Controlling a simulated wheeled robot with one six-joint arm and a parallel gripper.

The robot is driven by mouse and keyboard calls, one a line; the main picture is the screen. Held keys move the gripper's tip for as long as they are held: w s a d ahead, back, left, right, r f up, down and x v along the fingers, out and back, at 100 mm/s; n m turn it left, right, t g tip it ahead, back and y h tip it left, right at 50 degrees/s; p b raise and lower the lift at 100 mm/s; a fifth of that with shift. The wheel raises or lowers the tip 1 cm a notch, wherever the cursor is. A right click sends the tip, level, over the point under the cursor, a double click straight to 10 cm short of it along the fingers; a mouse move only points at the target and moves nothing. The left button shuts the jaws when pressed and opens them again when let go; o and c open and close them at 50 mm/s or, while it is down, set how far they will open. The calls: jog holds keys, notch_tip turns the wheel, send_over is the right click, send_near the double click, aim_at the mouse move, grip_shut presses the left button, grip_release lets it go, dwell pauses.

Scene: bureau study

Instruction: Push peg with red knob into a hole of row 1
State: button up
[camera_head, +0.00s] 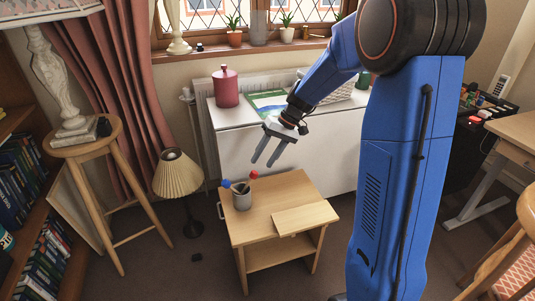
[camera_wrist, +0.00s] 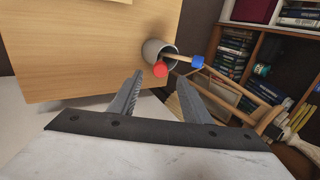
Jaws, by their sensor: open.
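A grey cup (camera_head: 243,200) stands on the small wooden table (camera_head: 240,233), with pegs leaning in it. A peg with a red knob (camera_head: 253,175) sticks out towards the right, and one with a blue knob (camera_head: 226,184) towards the left. In the wrist view the cup (camera_wrist: 157,50), the red knob (camera_wrist: 160,69) and the blue knob (camera_wrist: 197,62) show beyond my fingers. My gripper (camera_head: 263,163) is open and empty, above the cup; the red knob appears between its fingertips (camera_wrist: 160,77). A flat wooden board (camera_head: 305,218) lies on the table's right; no holes can be made out.
A white cabinet (camera_head: 325,178) with a red canister (camera_head: 226,87) on it stands behind the table. A lamp with a pleated shade (camera_head: 178,174) and a tall stool (camera_head: 84,139) stand to the left. The tabletop's front left is clear.

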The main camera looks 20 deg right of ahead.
aim_at(255, 172)
jog(key=shift+x, duration=4.15)
jog(key=shift+c, duration=0.4)
grip_shut()
jog(key=shift+r, duration=0.1)
jog(key=v, duration=1)
jog(key=shift+d+r, duration=0.25)
jog(key=shift+r, duration=0.05)
